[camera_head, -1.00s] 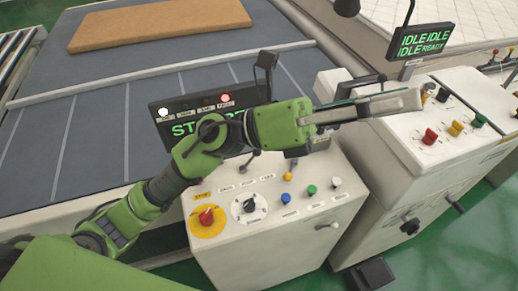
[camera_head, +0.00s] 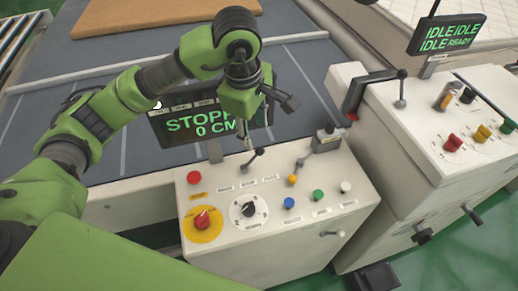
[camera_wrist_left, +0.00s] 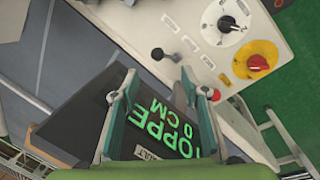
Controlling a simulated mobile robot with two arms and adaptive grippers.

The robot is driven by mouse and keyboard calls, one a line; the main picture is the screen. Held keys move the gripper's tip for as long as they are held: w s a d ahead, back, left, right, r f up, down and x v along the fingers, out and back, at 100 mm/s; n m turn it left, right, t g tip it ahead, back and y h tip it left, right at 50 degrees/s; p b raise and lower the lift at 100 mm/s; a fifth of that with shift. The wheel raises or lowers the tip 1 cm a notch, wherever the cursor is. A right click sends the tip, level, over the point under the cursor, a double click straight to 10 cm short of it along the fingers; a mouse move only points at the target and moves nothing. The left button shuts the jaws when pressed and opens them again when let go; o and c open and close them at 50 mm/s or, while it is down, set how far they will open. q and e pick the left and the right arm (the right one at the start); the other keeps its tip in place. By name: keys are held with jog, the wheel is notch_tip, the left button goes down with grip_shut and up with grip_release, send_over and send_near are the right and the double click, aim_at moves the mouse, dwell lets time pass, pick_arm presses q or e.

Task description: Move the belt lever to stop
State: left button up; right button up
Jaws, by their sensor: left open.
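A lever with a black ball knob (camera_head: 258,152) stands on top of the white control console (camera_head: 260,262), behind a row of small labels that I cannot read. It also shows in the left wrist view (camera_wrist_left: 158,53). My left gripper (camera_head: 246,138) hangs over the console's back edge, close to this lever. In the left wrist view my left gripper (camera_wrist_left: 166,88) is open, its fingers apart with nothing held between them; the knob lies just beyond the fingertips. The display (camera_head: 190,125) reads "STOPP" and "0 CM", partly hidden by my gripper. My right gripper is not in view.
A second console (camera_head: 400,120) stands right. A grey belt (camera_head: 300,75) with a brown slab (camera_head: 150,12) lies behind.

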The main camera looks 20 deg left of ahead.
aim_at(258, 150)
pick_arm(q)
jog(key=f+p, duration=0.1)
jog(key=f, duration=0.2)
jog(key=w+f+p, duration=0.1)
jog(key=f, duration=0.5)
jog(key=shift+w+d+f+p, duration=0.15)
jog(key=shift+w+f+p, duration=0.15)
jog(key=shift+w+p, duration=0.1)
jog(key=shift+w+f, duration=0.1)
jog(key=shift+f, duration=0.6)
grip_shut()
jog(key=shift+w, duration=0.1)
